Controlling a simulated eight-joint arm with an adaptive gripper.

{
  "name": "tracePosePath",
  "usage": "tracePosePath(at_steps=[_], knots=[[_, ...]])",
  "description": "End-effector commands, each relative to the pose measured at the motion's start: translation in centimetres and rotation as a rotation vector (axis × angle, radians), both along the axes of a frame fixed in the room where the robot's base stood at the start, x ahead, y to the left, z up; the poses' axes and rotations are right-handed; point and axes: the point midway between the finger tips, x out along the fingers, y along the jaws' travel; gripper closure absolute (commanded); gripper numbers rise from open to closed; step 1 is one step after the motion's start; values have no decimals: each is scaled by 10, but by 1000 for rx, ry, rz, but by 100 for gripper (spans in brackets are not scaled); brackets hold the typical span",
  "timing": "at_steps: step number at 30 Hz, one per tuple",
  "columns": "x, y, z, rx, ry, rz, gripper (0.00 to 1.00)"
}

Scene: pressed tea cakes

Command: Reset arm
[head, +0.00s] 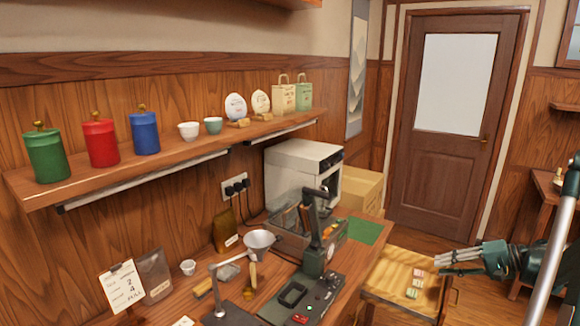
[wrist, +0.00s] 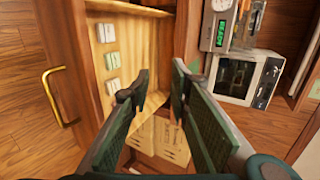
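My gripper (head: 462,257) is at the right of the head view, beside and above a wooden drawer (head: 385,276). In the wrist view its two fingers (wrist: 160,82) stand apart with nothing between them, so it is open and empty. The drawer also shows in the wrist view (wrist: 150,50), pulled out with a brass handle (wrist: 52,95) on its front. The fingers partly cover the drawer in the wrist view.
The bench holds a dark lever press (head: 318,255), a funnel (head: 260,242) and a sign (head: 122,287). A white oven (head: 300,172) stands behind. The wall shelf (head: 95,195) carries canisters and cups. Floor (wrist: 25,100) is clear beyond the drawer front.

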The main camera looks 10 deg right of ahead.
Motion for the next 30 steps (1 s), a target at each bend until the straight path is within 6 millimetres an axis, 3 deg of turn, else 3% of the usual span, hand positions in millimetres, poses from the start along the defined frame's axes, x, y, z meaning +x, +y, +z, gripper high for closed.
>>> tracePosePath(at_steps=[15,30], knots=[[17,116,52,-153,87,39,80],[1,220,88,-323,135,81,80]])
